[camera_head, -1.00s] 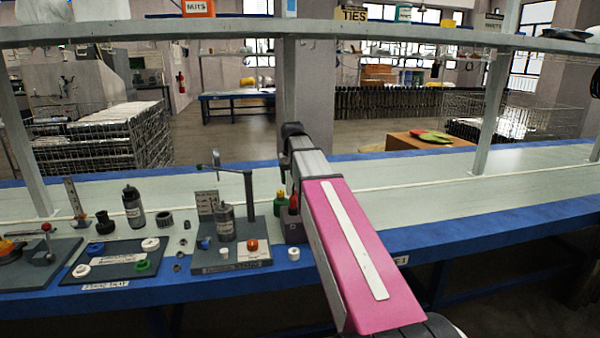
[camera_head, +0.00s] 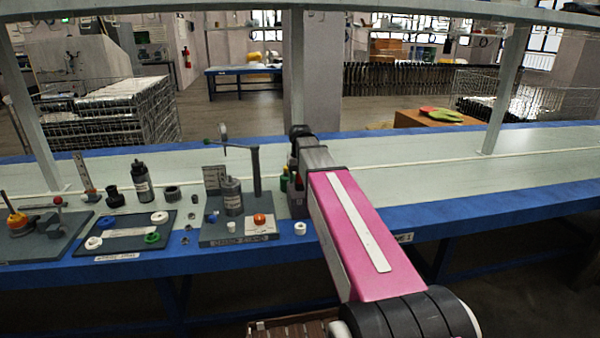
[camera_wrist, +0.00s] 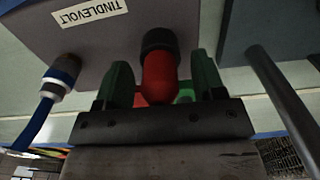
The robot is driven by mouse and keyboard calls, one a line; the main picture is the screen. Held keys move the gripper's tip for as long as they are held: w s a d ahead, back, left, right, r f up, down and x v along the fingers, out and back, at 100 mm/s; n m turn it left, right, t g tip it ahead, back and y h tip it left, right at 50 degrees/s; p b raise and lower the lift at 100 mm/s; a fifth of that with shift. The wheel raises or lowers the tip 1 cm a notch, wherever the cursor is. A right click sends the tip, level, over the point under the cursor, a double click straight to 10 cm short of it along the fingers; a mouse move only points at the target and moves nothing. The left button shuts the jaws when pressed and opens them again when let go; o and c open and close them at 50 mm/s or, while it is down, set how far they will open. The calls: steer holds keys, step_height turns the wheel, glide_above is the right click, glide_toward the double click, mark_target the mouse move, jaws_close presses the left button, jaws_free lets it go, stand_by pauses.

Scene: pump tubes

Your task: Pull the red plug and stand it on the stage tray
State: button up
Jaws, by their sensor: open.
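In the wrist view, the red plug (camera_wrist: 159,80) sits between the green fingers of my gripper (camera_wrist: 162,84). A black collar joins it to a grey box (camera_wrist: 110,35) with an upside-down TINDLEVOLT label. The fingers are open on either side of it; contact is unclear. A brighter green piece shows behind it.
A dark stand (camera_head: 240,232) with a post, a grey bottle and an orange ball lies between tray and box. A blue cable plug (camera_wrist: 58,85) enters the box. A white ring (camera_head: 300,228) lies near the bench front. The bench right of my arm is clear.

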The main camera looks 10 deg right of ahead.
jaws_close()
stand_by(0.4)
steer(key=shift+r, duration=0.6)
stand_by(0.8)
steer(key=shift+r, duration=2.1)
